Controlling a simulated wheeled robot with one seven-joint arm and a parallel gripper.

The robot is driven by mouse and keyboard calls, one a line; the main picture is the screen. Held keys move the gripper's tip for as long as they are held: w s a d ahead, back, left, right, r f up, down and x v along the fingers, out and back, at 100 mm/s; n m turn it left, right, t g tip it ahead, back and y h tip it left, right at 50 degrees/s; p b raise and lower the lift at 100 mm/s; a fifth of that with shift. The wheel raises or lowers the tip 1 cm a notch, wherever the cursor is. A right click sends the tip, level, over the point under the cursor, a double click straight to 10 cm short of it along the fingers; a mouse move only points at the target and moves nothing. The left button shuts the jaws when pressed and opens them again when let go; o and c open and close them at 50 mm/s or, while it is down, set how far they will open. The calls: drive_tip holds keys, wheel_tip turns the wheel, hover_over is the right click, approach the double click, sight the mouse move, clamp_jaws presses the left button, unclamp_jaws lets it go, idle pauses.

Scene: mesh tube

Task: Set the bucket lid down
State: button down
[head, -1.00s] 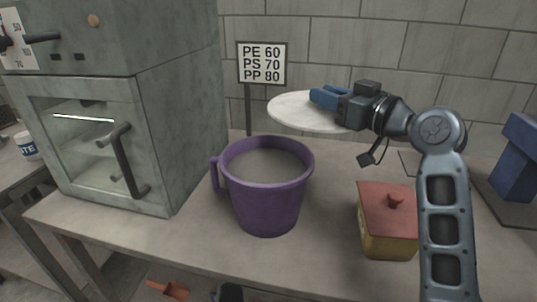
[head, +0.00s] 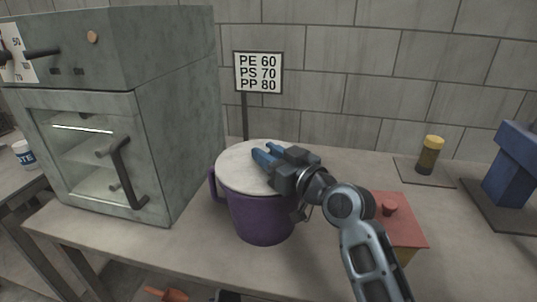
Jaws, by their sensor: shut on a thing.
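The pale round bucket lid (head: 240,167) lies over the mouth of the purple bucket (head: 262,217) in the head view. It hides the bucket's inside. I cannot tell whether the lid rests on the rim or hovers just above it. My gripper (head: 265,156), with blue fingers, is shut on the lid at its top right. The grip point itself is hidden under the fingers. The bucket stands upright on the bench, its handle at the left.
A grey oven (head: 120,130) stands close on the left. A red-topped yellow box (head: 403,225) sits right of the bucket, partly behind my arm. A sign (head: 258,72) stands behind. A yellow-capped jar (head: 429,155) and a blue device (head: 512,170) are at the right.

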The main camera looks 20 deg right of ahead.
drive_tip(key=shift+f, duration=0.35)
drive_tip(key=c, duration=0.8)
unclamp_jaws()
drive_tip(key=shift+c, duration=0.2)
drive_tip(key=shift+r, duration=0.15)
